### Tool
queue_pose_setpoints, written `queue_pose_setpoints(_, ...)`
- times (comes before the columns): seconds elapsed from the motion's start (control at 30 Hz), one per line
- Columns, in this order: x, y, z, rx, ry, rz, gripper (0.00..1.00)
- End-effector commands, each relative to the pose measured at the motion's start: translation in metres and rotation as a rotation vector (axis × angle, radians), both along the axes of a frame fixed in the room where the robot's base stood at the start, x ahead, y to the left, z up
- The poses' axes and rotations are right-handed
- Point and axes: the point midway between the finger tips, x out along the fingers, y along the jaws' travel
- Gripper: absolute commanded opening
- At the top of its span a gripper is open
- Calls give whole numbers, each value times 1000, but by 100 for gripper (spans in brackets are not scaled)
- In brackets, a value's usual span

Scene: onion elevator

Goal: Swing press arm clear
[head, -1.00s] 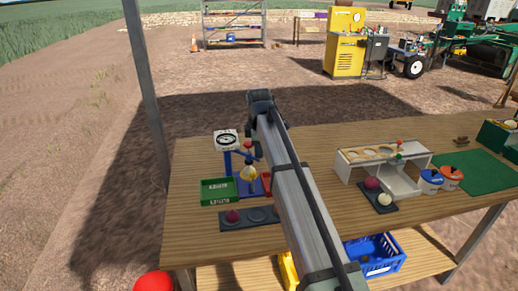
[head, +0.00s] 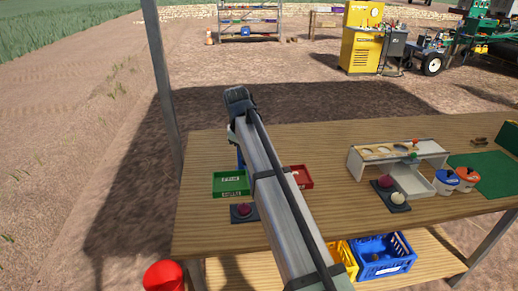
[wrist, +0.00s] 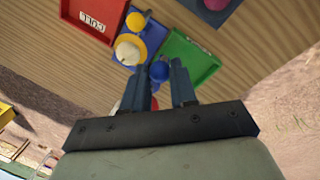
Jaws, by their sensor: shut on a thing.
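The press is mostly hidden behind my arm in the head view; a sliver of its blue post (head: 239,158) shows. In the wrist view its blue base (wrist: 146,42) lies between the red and green trays, with a pale onion-like bulb (wrist: 130,48) on it and a yellow round part (wrist: 135,20) beyond. A blue rounded part (wrist: 158,72) shows between my fingertips. My gripper (wrist: 163,80) is shut on the press arm, whose red part (wrist: 154,103) shows between the fingers. How the fingers meet it is partly hidden. A white part (wrist: 125,104) sits just left of them.
The green tray (head: 231,184) and red tray (head: 301,178) flank the press. A dark pad with a red onion (head: 243,211) is in front. A white stand (head: 398,156) and small pots stand at right. The back of the wooden bench (head: 330,130) is clear.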

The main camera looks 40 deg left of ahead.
Motion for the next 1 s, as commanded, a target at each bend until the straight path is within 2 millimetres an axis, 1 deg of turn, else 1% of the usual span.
queue_pose_setpoints(0.1,-14,14,0,-3,2,-109,0)
queue_pose_setpoints(0.27,-28,32,0,-3,2,-262,0)
queue_pose_setpoints(0.5,-45,64,0,-3,2,-488,0)
queue_pose_setpoints(0.8,-55,99,0,-2,2,-729,0)
queue_pose_setpoints(1.0,-57,115,0,-1,2,-838,0)
